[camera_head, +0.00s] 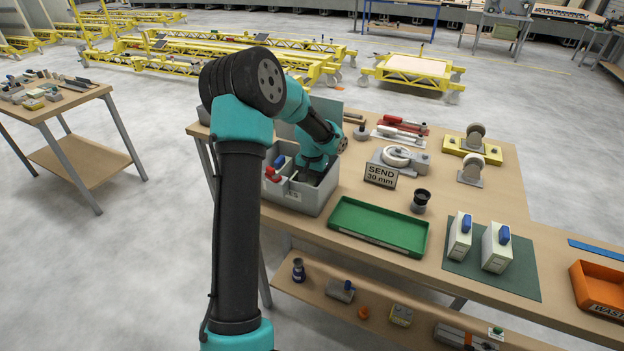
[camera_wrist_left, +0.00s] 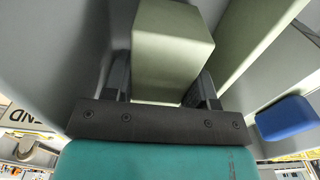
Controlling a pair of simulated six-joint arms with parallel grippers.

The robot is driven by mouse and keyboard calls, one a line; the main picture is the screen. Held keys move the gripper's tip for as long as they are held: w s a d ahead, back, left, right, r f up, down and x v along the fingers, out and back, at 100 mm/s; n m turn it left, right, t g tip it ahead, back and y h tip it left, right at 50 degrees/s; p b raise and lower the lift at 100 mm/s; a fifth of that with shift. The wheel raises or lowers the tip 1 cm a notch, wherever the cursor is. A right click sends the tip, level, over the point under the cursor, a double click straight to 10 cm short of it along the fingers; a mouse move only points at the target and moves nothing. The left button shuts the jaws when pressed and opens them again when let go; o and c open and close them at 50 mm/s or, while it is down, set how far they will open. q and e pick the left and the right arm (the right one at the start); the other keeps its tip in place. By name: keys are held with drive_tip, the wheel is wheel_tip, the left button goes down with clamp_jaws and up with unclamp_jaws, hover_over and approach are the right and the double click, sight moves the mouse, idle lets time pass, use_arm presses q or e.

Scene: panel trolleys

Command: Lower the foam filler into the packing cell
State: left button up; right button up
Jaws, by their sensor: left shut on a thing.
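My left gripper (camera_wrist_left: 166,78) is shut on a pale green block, which I take as the foam filler (camera_wrist_left: 172,45). In the left wrist view the block stands between the two dark fingers, with grey walls close around it. In the head view my left arm reaches down into an open grey bin (camera_head: 308,201) with dividers, at the left end of the table. My wrist hides the fingers and the block there, so I cannot tell how deep the block sits or whether it touches the bottom. My right gripper is not in view.
The bin also holds a red-topped item (camera_head: 272,174) and a blue-topped item (camera_head: 279,161). On the table (camera_head: 480,205) stand a green tray (camera_head: 378,228), a "SEND 30 mm" sign (camera_head: 380,175), a dark cup (camera_head: 420,200), two blue-handled boxes (camera_head: 496,250) and an orange waste bin (camera_head: 600,289).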

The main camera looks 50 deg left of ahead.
use_arm(q)
drive_tip(key=shift+f, duration=0.65)
drive_tip(key=o, duration=1.1)
drive_tip(key=shift+r, duration=0.1)
wheel_tip(320, 180, up, 17)
drive_tip(key=shift+r, duration=0.15)
idle(0.5)
